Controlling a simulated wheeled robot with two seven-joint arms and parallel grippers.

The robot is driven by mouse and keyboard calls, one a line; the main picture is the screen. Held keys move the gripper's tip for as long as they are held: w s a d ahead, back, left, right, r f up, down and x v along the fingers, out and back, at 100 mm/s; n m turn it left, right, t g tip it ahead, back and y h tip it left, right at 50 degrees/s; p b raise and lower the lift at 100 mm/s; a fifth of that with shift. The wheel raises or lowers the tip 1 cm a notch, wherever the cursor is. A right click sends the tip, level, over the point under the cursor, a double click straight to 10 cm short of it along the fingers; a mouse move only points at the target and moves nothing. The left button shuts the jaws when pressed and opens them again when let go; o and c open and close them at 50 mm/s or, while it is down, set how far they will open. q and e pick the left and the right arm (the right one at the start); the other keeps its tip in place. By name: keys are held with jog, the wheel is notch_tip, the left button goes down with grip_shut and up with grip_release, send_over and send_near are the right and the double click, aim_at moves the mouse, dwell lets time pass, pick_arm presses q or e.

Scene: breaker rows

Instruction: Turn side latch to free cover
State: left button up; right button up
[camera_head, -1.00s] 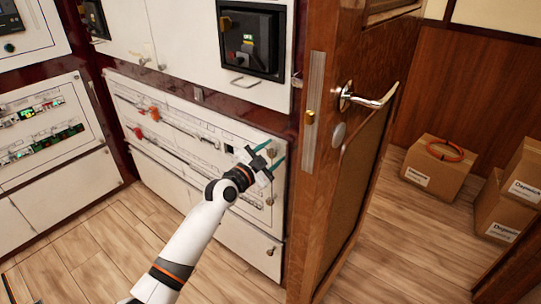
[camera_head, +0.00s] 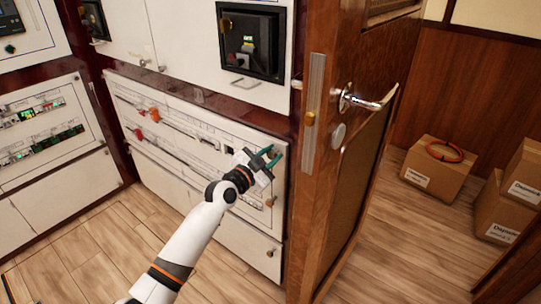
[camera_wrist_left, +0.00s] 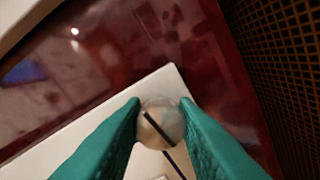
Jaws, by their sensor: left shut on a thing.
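The side latch (camera_wrist_left: 161,124) is a round, pale metal knob with a dark slot across its face. It sits at the upper right corner of the white breaker cover (camera_head: 205,137). In the head view it is mostly hidden by the fingertips. My left gripper (camera_head: 272,154) reaches in from the lower left with its green fingers at that corner. In the left wrist view its fingers (camera_wrist_left: 161,117) are shut on the latch, one on each side. The slot runs at a slant. The cover lies flat against the panel. My right gripper is not in view.
An open wooden door (camera_head: 345,150) with a lever handle (camera_head: 372,101) stands close to the right of the latch. A recessed dark breaker unit (camera_head: 252,42) is above. Boxes (camera_head: 437,168) lie on the floor far right. Wooden floor is clear in front.

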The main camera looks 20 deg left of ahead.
pick_arm(q)
jog(key=n, duration=0.4)
jog(key=shift+p, duration=0.3)
jog(key=n, duration=0.4)
jog(key=shift+p, duration=0.3)
jog(key=n, duration=0.2)
jog(key=shift+n, duration=0.4)
jog(key=n+p, duration=0.1)
jog(key=n, duration=0.3)
jog(key=shift+n, duration=0.8)
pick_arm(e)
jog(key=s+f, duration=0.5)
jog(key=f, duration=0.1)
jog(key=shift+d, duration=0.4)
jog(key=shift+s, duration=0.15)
pick_arm(q)
jog(key=o, duration=0.8)
jog(key=shift+o, duration=0.9)
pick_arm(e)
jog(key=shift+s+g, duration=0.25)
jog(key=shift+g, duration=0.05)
